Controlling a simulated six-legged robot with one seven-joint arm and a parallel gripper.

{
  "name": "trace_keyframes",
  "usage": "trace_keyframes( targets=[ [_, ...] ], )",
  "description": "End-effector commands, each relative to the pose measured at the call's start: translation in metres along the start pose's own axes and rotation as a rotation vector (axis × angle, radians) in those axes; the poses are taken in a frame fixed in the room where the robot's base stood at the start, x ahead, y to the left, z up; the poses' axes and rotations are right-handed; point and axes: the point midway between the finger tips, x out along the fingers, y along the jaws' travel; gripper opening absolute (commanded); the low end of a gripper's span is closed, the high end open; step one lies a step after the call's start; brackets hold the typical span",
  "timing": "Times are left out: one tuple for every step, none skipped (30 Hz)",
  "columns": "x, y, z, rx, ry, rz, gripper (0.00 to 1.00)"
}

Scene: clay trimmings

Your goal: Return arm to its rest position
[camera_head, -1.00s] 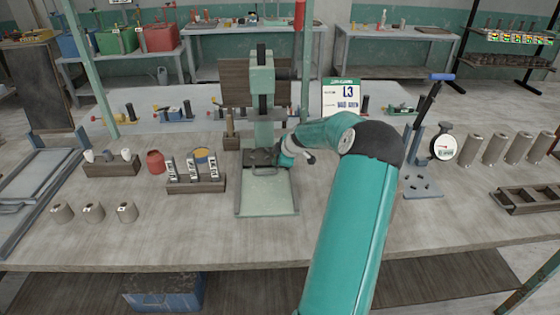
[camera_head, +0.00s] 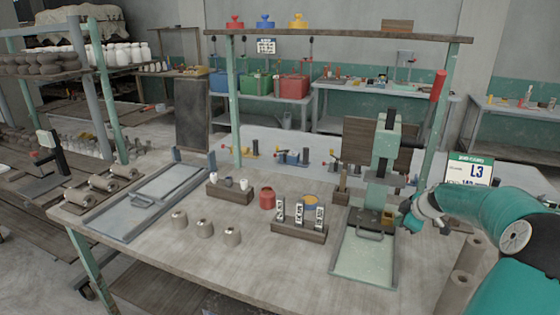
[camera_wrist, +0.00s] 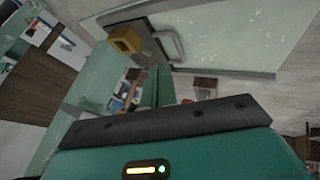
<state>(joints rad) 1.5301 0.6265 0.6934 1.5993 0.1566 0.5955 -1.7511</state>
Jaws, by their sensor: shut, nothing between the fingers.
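My teal arm (camera_head: 490,215) reaches in from the right in the head view, bent at the elbow. My gripper (camera_head: 404,222) is at its end, close to the right side of the green upright press (camera_head: 384,150). Its fingers are small and partly hidden there; it looks shut and empty.
The press's pale green base plate (camera_head: 364,262) with a handle lies in front. Left of it stand a label rack (camera_head: 299,232), a red jar (camera_head: 267,198) and several grey cylinders (camera_head: 204,228). A sign (camera_head: 470,170) stands behind my arm.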

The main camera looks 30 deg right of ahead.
Motion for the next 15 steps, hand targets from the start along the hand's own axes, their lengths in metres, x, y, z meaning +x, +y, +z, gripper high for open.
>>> trace_keyframes(
  targets=[
    [0.000,0.000,0.000,0.000,0.001,0.000,0.00],
    [0.000,-0.001,0.000,0.000,0.000,0.000,0.00],
    [0.000,-0.001,-0.002,-0.001,0.000,-0.002,0.00],
    [0.000,-0.002,-0.005,-0.003,-0.001,-0.004,0.00],
    [-0.001,-0.004,-0.010,-0.005,-0.004,-0.008,0.00],
    [-0.001,-0.009,-0.019,-0.006,-0.009,-0.018,0.00],
    [-0.001,-0.013,-0.028,-0.007,-0.014,-0.028,0.00],
    [-0.002,-0.018,-0.039,-0.007,-0.022,-0.038,0.00],
    [-0.003,-0.028,-0.057,-0.008,-0.034,-0.054,0.00],
    [-0.004,-0.035,-0.072,-0.006,-0.045,-0.066,0.00],
    [-0.006,-0.045,-0.087,-0.004,-0.057,-0.079,0.00],
    [-0.010,-0.058,-0.107,0.001,-0.075,-0.094,0.00],
    [-0.013,-0.069,-0.122,0.005,-0.089,-0.104,0.00],
    [-0.017,-0.079,-0.136,0.011,-0.104,-0.111,0.00],
    [-0.023,-0.093,-0.153,0.021,-0.122,-0.119,0.00]
  ],
)
